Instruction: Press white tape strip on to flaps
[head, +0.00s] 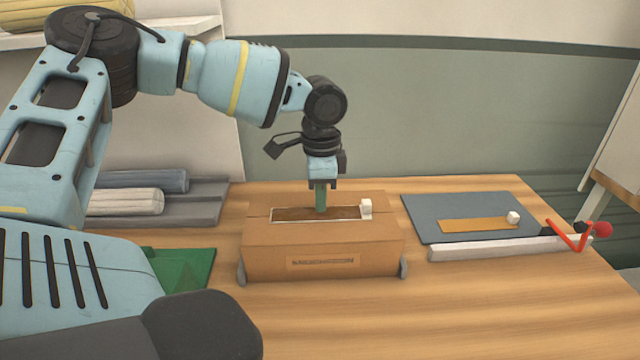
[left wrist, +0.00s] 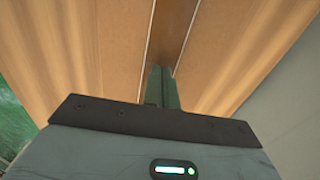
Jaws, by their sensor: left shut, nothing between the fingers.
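The closed cardboard box (head: 290,250) stands in the middle of the table. A dark brown strip with thin white edges (head: 290,214) lies along its top, with a small white block (head: 366,207) at its right end. My right gripper is not in view.
A blue-grey mat (head: 425,212) at right holds a tan strip (head: 470,225) with a white block. A long white bar (head: 480,248) with a red handle (head: 602,229) lies before it. Grey clamps flank the box. Rolls (head: 125,201) and a green mat (head: 190,265) lie left.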

